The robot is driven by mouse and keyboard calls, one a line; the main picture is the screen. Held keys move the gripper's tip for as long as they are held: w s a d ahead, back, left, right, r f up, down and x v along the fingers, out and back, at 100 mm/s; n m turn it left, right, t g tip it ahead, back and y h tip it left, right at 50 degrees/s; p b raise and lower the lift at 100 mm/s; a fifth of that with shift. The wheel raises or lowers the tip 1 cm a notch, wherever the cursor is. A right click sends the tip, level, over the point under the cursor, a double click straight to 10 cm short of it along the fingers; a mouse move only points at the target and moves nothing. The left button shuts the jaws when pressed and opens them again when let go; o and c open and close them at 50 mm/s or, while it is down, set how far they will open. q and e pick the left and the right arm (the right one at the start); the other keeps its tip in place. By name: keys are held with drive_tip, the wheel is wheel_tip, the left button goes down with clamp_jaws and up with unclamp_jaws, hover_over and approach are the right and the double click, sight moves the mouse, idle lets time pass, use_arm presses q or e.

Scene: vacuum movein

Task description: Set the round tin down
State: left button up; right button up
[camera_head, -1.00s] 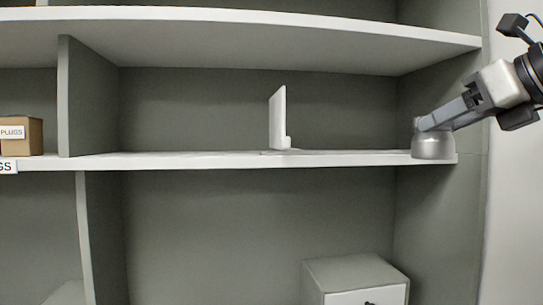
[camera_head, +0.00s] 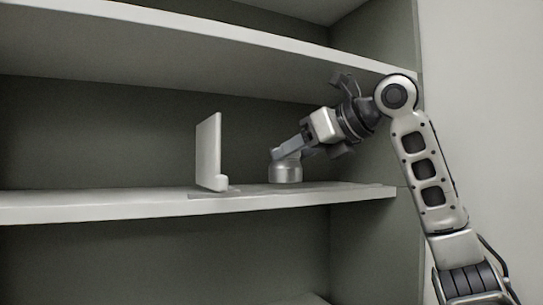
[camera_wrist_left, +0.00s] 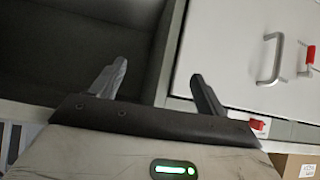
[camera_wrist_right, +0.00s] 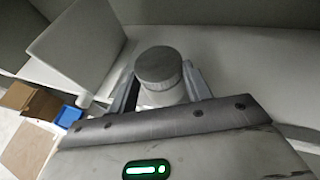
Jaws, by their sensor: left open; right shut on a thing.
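The round tin (camera_head: 286,174) is a short silver cylinder with a grey top. It stands upright at the middle shelf, right of a white upright panel; I cannot tell whether its base touches the shelf. My right gripper (camera_head: 286,153) is shut on it from above and the right. In the right wrist view the tin (camera_wrist_right: 160,68) sits between the two fingers, its lower part partly hidden. My left gripper (camera_wrist_left: 160,70) is open and empty in the left wrist view, in front of a white drawer unit.
The white upright panel (camera_head: 209,152) stands on the shelf (camera_head: 90,207) close left of the tin. The upper shelf (camera_head: 150,45) runs above my right arm. In the left wrist view a drawer front (camera_wrist_left: 235,45) has a metal handle (camera_wrist_left: 273,60).

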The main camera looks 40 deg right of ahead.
drive_tip(key=shift+w, duration=0.8)
drive_tip(key=w, duration=0.2)
drive_tip(key=w+p, duration=0.1)
drive_tip(key=w, duration=0.1)
drive_tip(key=shift+a+r, duration=0.1)
drive_tip(key=shift+a, duration=0.15)
drive_tip(key=shift+f+b, duration=0.3)
drive_tip(key=shift+f, duration=0.5)
drive_tip(key=shift+s+d, duration=0.1)
drive_tip(key=shift+s, duration=0.1)
use_arm(q)
drive_tip(key=shift+w+a+r, duration=0.15)
drive_tip(key=shift+w+r, duration=0.05)
drive_tip(key=shift+w, duration=0.1)
use_arm(e)
drive_tip(key=shift+f, duration=0.2)
drive_tip(key=o, duration=1.1)
use_arm(q)
drive_tip(key=shift+r, duration=0.2)
